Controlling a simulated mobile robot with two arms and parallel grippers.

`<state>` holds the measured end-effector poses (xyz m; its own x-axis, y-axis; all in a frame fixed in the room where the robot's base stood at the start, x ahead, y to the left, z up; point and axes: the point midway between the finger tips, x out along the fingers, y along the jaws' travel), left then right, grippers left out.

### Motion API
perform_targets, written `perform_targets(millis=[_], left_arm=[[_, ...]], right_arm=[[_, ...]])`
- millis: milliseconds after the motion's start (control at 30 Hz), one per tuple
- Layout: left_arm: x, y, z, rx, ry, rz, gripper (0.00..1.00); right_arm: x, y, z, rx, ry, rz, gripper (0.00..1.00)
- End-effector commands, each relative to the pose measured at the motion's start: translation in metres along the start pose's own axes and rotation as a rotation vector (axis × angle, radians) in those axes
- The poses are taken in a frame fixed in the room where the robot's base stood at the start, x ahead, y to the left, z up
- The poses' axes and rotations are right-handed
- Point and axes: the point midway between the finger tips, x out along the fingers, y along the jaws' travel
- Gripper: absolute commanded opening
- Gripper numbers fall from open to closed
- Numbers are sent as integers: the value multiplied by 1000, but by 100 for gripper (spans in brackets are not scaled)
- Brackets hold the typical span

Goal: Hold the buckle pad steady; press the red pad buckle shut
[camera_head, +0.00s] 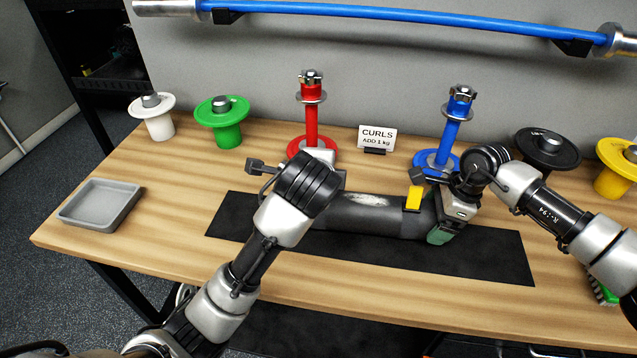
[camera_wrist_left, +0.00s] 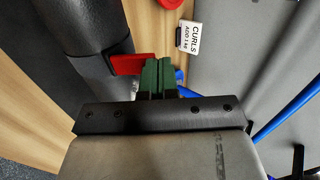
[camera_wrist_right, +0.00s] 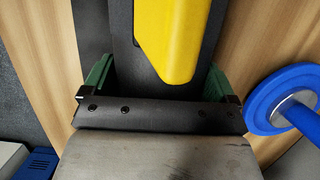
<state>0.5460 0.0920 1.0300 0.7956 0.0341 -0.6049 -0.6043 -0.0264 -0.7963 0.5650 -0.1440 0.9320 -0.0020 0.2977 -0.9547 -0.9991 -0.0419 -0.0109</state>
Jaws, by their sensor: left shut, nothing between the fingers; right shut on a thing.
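The buckle pad (camera_head: 365,215) is a dark roll lying on a black mat (camera_head: 495,260); it also shows in the left wrist view (camera_wrist_left: 75,25). A yellow buckle (camera_head: 413,199) stands up near its right end. My right gripper (camera_head: 432,212) is shut on the pad's right end, its green fingers on either side in the right wrist view (camera_wrist_right: 158,80). The red buckle (camera_wrist_left: 130,64) sticks out from the pad in the left wrist view; my left arm hides it in the head view. My left gripper (camera_wrist_left: 157,75) is shut and empty beside the red buckle's end; contact is unclear.
Behind the pad stand a red post (camera_head: 311,120), a blue post (camera_head: 450,130) and a CURLS sign (camera_head: 377,138). Green (camera_head: 222,120) and white (camera_head: 153,115) weights stand back left; black (camera_head: 547,148) and yellow (camera_head: 617,165) ones right. A grey tray (camera_head: 75,216) sits left, with bare table beside it.

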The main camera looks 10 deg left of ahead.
Motion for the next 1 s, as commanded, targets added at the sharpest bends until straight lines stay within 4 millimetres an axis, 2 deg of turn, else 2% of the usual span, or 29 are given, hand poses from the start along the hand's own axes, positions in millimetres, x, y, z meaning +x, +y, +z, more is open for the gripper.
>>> perform_targets(millis=[33, 700, 1000], left_arm=[[3, 0, 0, 1, -1, 0, 0], [32, -5, 0, 1, -1, -1, 0], [33, -5, 0, 0, 1, -1, 0]], right_arm=[[10, 4, -4, 3, 9, 16, 57], [10, 4, -4, 3, 9, 16, 57], [10, 4, -4, 3, 9, 16, 57]])
